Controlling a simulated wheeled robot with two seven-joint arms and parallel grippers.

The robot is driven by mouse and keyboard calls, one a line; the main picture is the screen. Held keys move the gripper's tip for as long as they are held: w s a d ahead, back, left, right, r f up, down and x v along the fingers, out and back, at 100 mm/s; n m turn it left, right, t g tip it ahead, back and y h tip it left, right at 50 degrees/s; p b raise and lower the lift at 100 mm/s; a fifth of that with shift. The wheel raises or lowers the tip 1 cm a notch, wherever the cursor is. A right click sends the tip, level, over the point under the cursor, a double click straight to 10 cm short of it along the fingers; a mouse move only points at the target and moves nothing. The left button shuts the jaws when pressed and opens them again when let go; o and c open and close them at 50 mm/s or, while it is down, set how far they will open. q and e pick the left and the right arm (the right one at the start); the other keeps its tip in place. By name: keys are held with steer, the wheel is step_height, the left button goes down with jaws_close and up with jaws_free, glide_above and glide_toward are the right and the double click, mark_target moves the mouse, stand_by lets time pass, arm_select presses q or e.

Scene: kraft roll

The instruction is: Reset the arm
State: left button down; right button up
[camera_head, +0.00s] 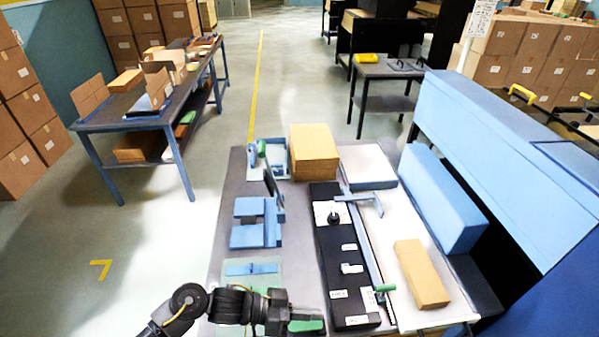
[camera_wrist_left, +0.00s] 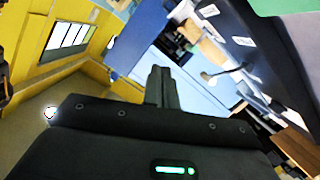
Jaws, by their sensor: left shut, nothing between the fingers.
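My left arm comes in from the bottom left of the head view. My left gripper (camera_head: 308,326) is low at the front edge of the table, beside the dark panel. In the left wrist view its dark fingers (camera_wrist_left: 161,86) are together with nothing between them. The gripper points away over the work area and appears clear of the objects there. My right arm and right gripper do not show in either view.
The grey worktable (camera_head: 228,195) holds blue fixtures (camera_head: 250,236), a cardboard box (camera_head: 314,152), a black panel (camera_head: 330,260) and a tan block (camera_head: 421,273). A blue machine (camera_head: 490,150) stands on the right. Floor on the left is open.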

arm_select(q)
steer(key=a+f+n+t+y, duration=0.3)
steer(key=a+n+t+y, duration=0.45)
steer(key=a+y, duration=0.55)
steer(key=s+a+n+g+y, duration=0.2)
steer(key=s+a+n+g, duration=0.15)
steer(key=s+a, duration=1.05)
step_height(320, 180, down, 32)
steer(key=s+r+g+b, duration=0.1)
steer(key=s+g+b, duration=0.1)
steer(key=b, duration=0.3)
steer(key=s+a+f+m+g+b, duration=0.1)
steer(key=s+a+f+b, duration=0.1)
steer(key=s+f, duration=1.3)
step_height(320, 180, down, 4)
steer(key=shift+s+a+f+b, duration=0.25)
steer(key=shift+s+a+b, duration=0.15)
steer(key=shift+a, duration=0.1)
